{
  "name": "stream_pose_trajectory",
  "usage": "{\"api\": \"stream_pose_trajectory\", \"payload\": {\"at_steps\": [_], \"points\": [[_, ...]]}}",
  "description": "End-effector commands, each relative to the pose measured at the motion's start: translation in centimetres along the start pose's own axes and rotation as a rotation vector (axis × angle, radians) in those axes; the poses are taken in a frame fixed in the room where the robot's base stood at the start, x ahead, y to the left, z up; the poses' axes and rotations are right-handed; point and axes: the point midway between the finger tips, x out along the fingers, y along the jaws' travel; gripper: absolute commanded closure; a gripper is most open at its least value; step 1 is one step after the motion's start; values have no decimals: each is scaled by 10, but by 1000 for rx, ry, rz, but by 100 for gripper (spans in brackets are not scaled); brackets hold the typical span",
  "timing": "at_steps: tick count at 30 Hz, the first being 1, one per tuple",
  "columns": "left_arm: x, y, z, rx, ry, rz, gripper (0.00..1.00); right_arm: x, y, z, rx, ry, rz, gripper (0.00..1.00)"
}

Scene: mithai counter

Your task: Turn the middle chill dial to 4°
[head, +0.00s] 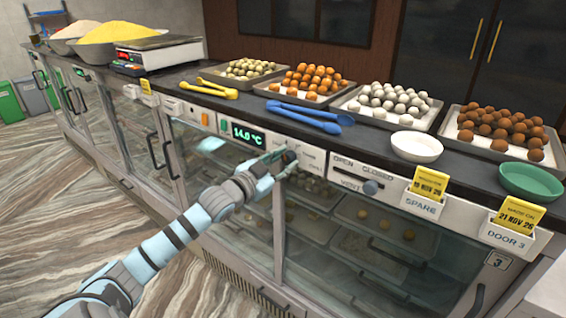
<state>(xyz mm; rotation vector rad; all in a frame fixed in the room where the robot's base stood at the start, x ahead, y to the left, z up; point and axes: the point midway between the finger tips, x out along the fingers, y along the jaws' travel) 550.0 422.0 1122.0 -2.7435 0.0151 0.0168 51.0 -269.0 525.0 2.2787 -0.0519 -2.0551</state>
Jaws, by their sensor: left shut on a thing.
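The chill display (248,133) on the counter's front panel reads 14.0 °C in green digits. My left gripper (284,160) is at the panel just right of and below this display, with its fingers shut on the dark chill dial (290,157). The fingers cover most of the dial, so its pointer setting cannot be read. My left arm reaches up to it from the lower left. My right gripper is not in view.
A vent slider (370,187) marked OPEN and CLOSED sits right of the dial. Yellow date cards (429,183) stand in holders further right. Blue tongs (305,116), sweet trays (306,92) and bowls (417,147) rest on the dark countertop above. Glass doors (370,250) lie below.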

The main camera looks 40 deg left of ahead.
Motion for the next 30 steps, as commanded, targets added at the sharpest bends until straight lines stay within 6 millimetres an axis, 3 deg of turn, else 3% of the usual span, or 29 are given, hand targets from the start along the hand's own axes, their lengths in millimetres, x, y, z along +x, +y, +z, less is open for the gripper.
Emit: {"api": "stream_pose_trajectory", "payload": {"at_steps": [16, 17, 20, 30], "points": [[0, -1, -1, 40, 0, -1, 97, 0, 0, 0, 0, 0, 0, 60], [0, -1, -1, 40, 0, -1, 68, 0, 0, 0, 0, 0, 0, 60], [0, 0, -1, 40, 0, -1, 52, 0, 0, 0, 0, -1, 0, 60], [0, -1, -2, 40, 0, -1, 49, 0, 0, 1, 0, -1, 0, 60]]}}
